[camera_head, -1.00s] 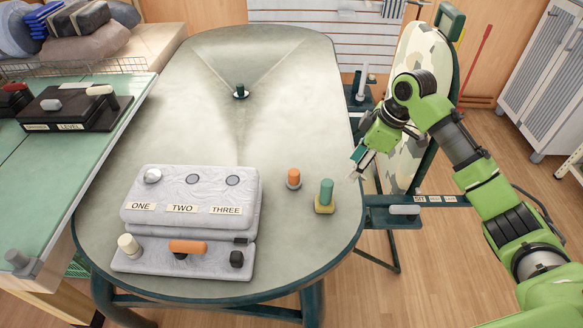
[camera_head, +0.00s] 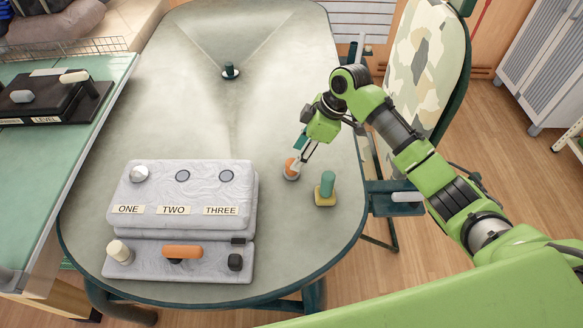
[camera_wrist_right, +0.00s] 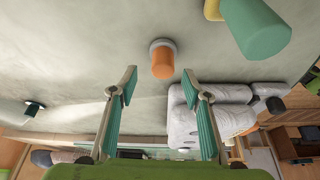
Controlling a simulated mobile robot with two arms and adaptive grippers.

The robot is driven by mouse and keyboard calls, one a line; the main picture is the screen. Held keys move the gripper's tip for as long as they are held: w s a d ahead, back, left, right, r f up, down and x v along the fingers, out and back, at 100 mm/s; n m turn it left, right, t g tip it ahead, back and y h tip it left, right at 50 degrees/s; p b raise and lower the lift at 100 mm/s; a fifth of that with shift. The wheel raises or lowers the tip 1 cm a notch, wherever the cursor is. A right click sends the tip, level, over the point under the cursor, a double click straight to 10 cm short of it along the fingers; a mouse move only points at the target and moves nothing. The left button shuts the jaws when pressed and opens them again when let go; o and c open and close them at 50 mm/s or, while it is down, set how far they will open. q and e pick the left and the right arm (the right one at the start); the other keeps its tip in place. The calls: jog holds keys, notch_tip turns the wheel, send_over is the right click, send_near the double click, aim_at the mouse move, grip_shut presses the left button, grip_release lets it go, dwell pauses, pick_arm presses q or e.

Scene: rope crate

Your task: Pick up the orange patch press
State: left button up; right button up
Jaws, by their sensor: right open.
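The orange patch press (camera_head: 290,167) is a small orange knob on a grey round base. It stands upright on the table, right of the grey panel. In the right wrist view the patch press (camera_wrist_right: 162,62) sits between and ahead of my open fingertips, free of both. My right gripper (camera_head: 301,150) is just above and beside it in the head view; its fingers partly cover the press. The right gripper also shows in the wrist view (camera_wrist_right: 160,84), open and empty. My left gripper is not in view.
A teal-handled press on a yellow base (camera_head: 326,189) stands close to the right of the orange one. The grey panel marked ONE, TWO, THREE (camera_head: 180,200) is to the left. The middle of the table (camera_head: 230,120) is clear.

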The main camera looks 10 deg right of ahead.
aim_at(292, 162)
jog(key=shift+s+a+f, duration=0.15)
jog(key=shift+a+f, duration=0.3)
jog(key=shift+f, duration=0.4)
jog(key=x, duration=0.2)
jog(key=shift+a+f+p, duration=0.1)
jog(key=shift+f+p, duration=0.2)
jog(key=shift+p, duration=0.05)
jog(key=shift+a+f, duration=0.1)
jog(key=shift+f, duration=0.2)
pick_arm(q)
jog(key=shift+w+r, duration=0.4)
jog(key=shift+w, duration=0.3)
pick_arm(e)
jog(key=c, duration=1.2)
